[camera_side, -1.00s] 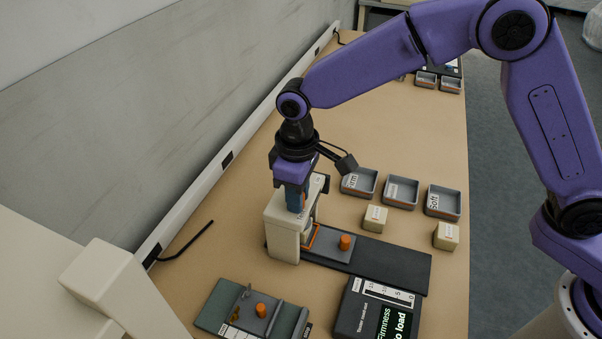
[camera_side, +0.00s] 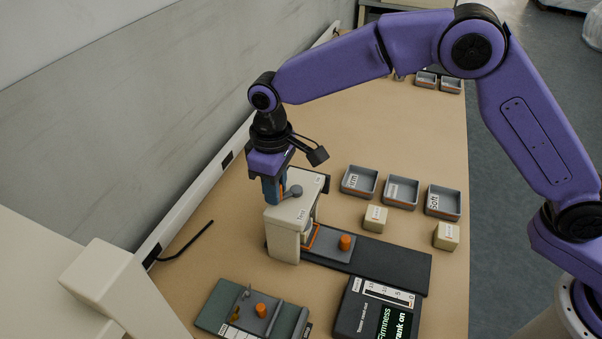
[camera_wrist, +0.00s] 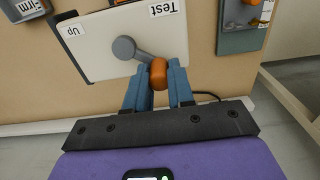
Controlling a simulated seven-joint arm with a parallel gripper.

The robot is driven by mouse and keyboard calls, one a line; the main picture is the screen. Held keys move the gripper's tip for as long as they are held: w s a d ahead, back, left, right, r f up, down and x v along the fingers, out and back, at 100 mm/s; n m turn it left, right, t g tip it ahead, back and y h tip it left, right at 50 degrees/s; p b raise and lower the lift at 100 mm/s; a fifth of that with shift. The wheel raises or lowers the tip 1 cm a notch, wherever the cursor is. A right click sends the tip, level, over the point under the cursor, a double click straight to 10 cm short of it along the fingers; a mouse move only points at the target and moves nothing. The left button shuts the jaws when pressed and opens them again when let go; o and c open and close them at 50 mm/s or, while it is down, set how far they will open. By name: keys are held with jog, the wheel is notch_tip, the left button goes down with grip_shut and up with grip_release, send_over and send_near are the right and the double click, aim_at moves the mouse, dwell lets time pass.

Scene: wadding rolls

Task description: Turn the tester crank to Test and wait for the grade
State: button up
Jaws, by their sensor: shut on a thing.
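The cream tester (camera_side: 283,225) stands upright with a grey crank hub (camera_side: 295,191) on its top. In the wrist view the crank hub (camera_wrist: 124,47) has an arm ending in an orange-brown knob (camera_wrist: 158,74). My gripper (camera_wrist: 157,88) is shut on this knob, a finger on either side. The arm points away from the Up label (camera_wrist: 72,30) and lies below the Test label (camera_wrist: 167,8) in the picture. In the side view my gripper (camera_side: 273,196) is at the tester's left edge. The display (camera_side: 392,322) reads "Firmness" and "rank on", cut off at the left.
A grey slide (camera_side: 330,252) with an orange knob runs from the tester onto a dark base. Three grey trays, one marked Soft (camera_side: 443,201), and two cream blocks (camera_side: 446,236) lie to the right. A green fixture (camera_side: 215,308) is at front left.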

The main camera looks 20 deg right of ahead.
jog(key=shift+w+d, duration=0.15)
jog(key=shift+d, duration=0.05)
jog(key=shift+w+d, duration=0.15)
jog(key=shift+w, duration=0.5)
jog(key=shift+w+d, duration=0.15)
jog(key=shift+w, duration=0.45)
jog(key=shift+w+d, duration=0.75)
jog(key=shift+d, duration=0.15)
jog(key=shift+d+f, duration=0.1)
